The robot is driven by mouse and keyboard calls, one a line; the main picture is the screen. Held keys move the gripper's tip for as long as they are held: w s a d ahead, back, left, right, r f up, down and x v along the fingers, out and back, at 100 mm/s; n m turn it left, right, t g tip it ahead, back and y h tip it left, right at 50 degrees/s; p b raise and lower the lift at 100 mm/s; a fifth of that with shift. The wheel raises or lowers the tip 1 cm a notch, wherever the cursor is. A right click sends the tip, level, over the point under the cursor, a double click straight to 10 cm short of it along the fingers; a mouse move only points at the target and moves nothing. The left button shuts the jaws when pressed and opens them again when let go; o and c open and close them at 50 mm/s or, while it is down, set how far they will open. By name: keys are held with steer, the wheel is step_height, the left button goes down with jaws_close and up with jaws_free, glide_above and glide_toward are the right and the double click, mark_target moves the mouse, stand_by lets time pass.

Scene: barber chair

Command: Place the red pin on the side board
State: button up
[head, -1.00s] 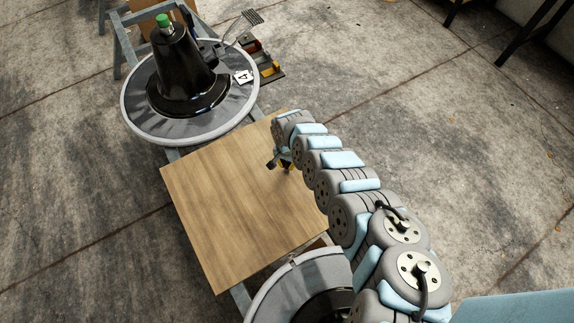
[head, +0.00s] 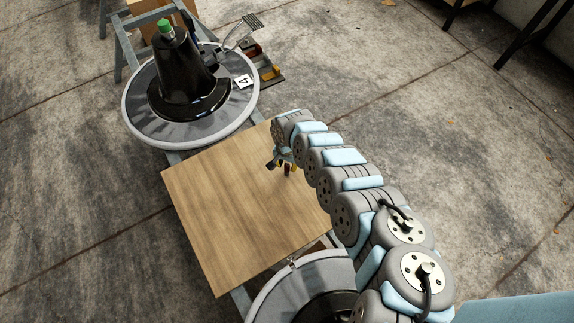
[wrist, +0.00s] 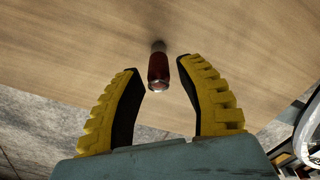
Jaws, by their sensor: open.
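The red pin (wrist: 158,72) shows in the wrist view as a dark red cylinder with a grey end toward the wooden side board (wrist: 75,40). It seems to stand on the board, with its near end facing me. My gripper (wrist: 158,66) is open, with one yellow finger on each side of the pin and a visible gap on both sides. In the head view my gripper (head: 281,160) is low over the right part of the board (head: 235,215), and the pin (head: 287,169) shows as a small dark red spot beside the fingers.
A round grey base with a black cone (head: 185,75) and a green cap (head: 165,27) stands beyond the board. A small tray of coloured compartments (head: 262,65) lies to its right. Another round grey base (head: 300,285) is at the board's near edge. Most of the board is bare.

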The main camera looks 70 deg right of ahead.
mark_target(287, 165)
step_height(287, 165, up, 10)
steer(key=p, duration=0.4)
steer(key=shift+a+r+p, duration=0.15)
steer(key=shift+p, duration=0.15)
stand_by(0.4)
